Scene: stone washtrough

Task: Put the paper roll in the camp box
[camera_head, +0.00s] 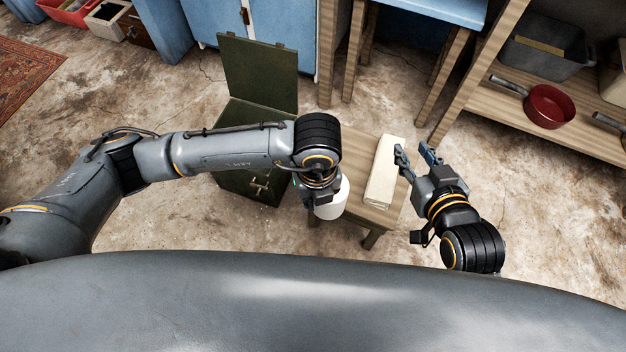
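The white paper roll (337,205) is at the left edge of a small wooden stool, partly hidden by my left gripper. My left gripper (322,200) reaches down right at the roll; its fingertips are hidden, so I cannot tell whether it grips the roll. The dark green camp box (240,182) stands on the floor to the left of the stool, its lid (259,72) raised; my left forearm crosses in front of it. My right gripper (416,152) is open and empty, just right of the folded cloth.
A folded cream cloth (384,172) lies on the wooden stool (358,160). A wooden shelf with a red pan (549,106) and a grey bin (545,48) is at the right. A blue cabinet (280,22) stands behind the box. The floor at the lower right is clear.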

